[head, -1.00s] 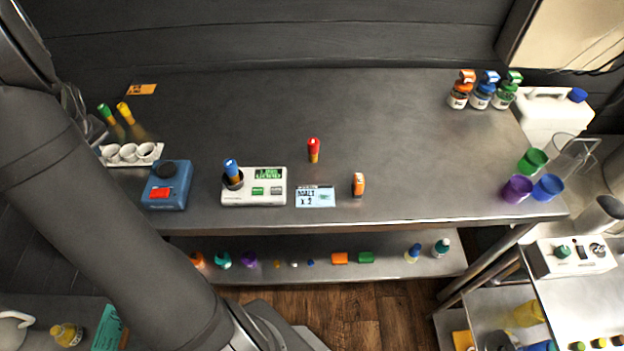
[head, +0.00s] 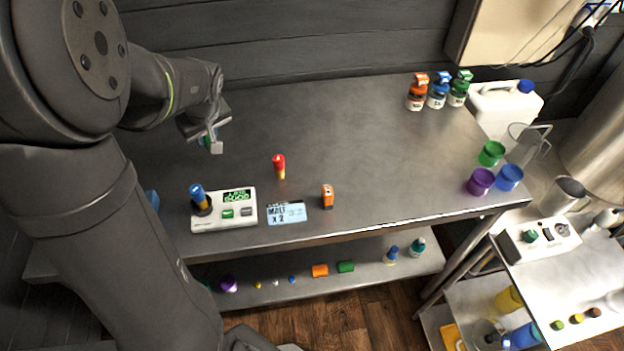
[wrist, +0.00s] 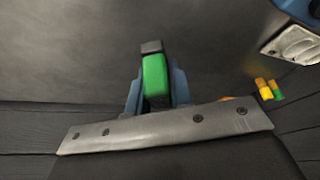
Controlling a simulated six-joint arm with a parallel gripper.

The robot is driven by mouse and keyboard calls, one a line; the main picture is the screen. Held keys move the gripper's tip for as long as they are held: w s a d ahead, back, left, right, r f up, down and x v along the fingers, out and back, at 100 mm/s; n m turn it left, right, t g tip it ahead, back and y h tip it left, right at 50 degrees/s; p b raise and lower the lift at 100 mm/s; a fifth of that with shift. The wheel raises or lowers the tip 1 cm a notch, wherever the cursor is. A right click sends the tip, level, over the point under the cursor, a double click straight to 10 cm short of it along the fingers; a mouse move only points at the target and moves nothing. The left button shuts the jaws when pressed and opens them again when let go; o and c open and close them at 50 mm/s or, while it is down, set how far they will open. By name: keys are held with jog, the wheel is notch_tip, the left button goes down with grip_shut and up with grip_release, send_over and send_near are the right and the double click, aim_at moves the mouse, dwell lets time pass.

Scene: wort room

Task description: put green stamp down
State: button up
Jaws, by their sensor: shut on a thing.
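My gripper (head: 211,143) is shut on the green stamp and hangs above the left part of the steel table (head: 350,140). In the wrist view the green stamp (wrist: 156,78) has a green body and a dark end, and sits between the fingers. In the head view it shows only as a small bit of green between the jaws. The stamp appears apart from the table. An orange stamp (head: 327,197) stands near the table's front edge.
A red-topped stick (head: 279,167), a white device (head: 224,212) and a blue card (head: 287,213) are nearby. Bottles (head: 438,95) and coloured cups (head: 481,181) stand at right. The wrist view shows yellow and green items (wrist: 268,90). The table's middle is clear.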

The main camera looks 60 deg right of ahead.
jog(key=s+d+r+m+h, duration=0.1)
jog(key=s+d+m, duration=0.3)
jog(key=s, duration=1.3)
jog(key=s+d+r+m+h, duration=0.15)
jog(key=s+d, duration=0.45)
jog(key=s, duration=1.1)
send_over(316, 174)
jog(key=a, duration=0.1)
jog(key=shift+m+g, duration=0.35)
jog(key=shift+g, duration=0.05)
jog(key=f, duration=0.4)
jog(key=s+f, duration=0.1)
jog(key=f, duration=0.1)
jog(key=shift+a+f, duration=0.1)
jog(key=shift+f, duration=2.3)
jog(key=shift+f, duration=0.1)
jog(key=o, duration=0.8)
jog(key=v, duration=1.2)
jog(key=shift+r, duration=0.2)
